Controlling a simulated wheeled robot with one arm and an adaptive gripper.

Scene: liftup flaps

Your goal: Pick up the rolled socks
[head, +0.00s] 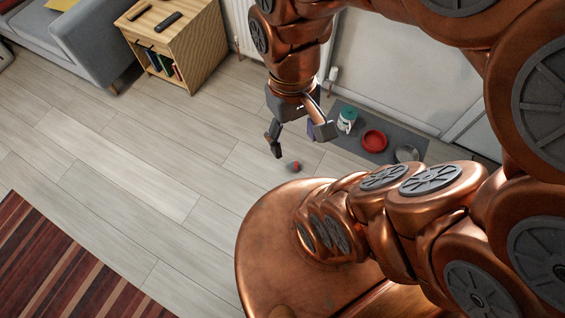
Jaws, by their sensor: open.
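A small rounded red-and-grey bundle (293,166), which looks like the rolled socks, lies on the wooden floor between my base and my gripper. My gripper (299,141) is open and points down, with its fingers spread apart. In the picture the bundle shows just below the gap between the fingertips. I cannot tell the exact height of the fingers over it. A small purple patch (311,130) shows beside the right finger, mostly hidden, and I cannot tell what it is.
A grey mat (375,118) by the wall holds a red bowl (373,141), a green-and-white container (347,120) and a metal bowl (406,153). A wooden cabinet (205,45) with remotes on top stands behind, beside a grey sofa (88,45). A striped rug (60,265) lies front left. The floor between is clear.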

